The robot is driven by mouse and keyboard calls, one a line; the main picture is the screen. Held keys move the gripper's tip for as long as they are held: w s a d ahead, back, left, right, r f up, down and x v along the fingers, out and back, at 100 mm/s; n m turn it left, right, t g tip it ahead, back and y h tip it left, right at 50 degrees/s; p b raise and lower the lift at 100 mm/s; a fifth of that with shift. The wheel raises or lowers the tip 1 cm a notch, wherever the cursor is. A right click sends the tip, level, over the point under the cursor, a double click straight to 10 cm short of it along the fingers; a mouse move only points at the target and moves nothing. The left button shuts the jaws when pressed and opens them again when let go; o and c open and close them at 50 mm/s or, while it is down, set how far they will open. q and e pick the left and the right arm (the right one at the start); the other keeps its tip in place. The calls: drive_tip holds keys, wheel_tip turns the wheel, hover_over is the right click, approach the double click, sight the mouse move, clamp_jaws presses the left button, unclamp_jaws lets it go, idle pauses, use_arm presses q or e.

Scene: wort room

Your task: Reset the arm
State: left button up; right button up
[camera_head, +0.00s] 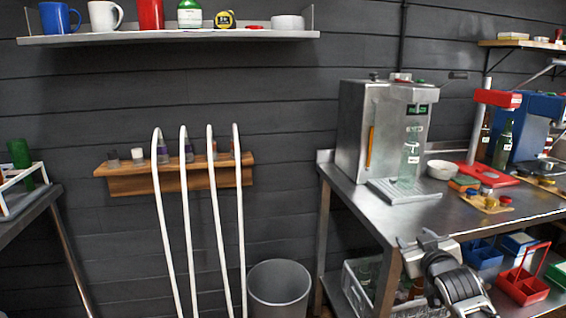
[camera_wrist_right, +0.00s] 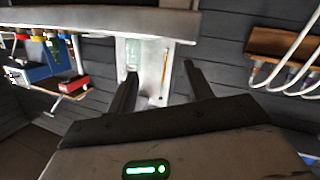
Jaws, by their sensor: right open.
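My right gripper (camera_head: 428,243) shows at the lower right of the head view, in front of the near edge of the steel table (camera_head: 443,215). In the right wrist view my right gripper (camera_wrist_right: 160,70) has its two dark fingers well apart, with nothing between them. Beyond the fingers stands the steel filling machine (camera_head: 362,125), which also shows in the wrist view (camera_wrist_right: 177,70). A clear bottle (camera_head: 411,155) stands in it. My left gripper is in neither view.
A red capping stand (camera_head: 483,135) and a white bowl (camera_head: 440,169) are on the table. A red bottle carrier (camera_head: 522,288) and a crate sit below. A grey bin (camera_head: 278,287) stands left of the table, near several white curved tubes (camera_head: 217,200). A wall shelf (camera_head: 170,38) holds mugs.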

drive_tip(key=s+a+f+g+y, duration=0.2)
drive_tip(key=s+a+f, duration=0.7)
drive_tip(key=s+f, duration=0.4)
drive_tip(key=s+a+f+g, duration=0.1)
drive_tip(key=s+a+f, duration=0.1)
drive_tip(key=s, duration=0.5)
drive_tip(key=s+a+f+g+y, duration=0.1)
drive_tip(key=s+a+f, duration=0.1)
drive_tip(key=s, duration=0.6)
drive_tip(key=s+a+f+g+y, duration=0.1)
drive_tip(key=s+a+f, duration=0.1)
drive_tip(key=s+a, duration=0.2)
drive_tip(key=s, duration=0.3)
drive_tip(key=shift+s+a+f+g, duration=0.2)
drive_tip(key=shift+a+f+g, duration=0.05)
drive_tip(key=shift+a+g, duration=0.05)
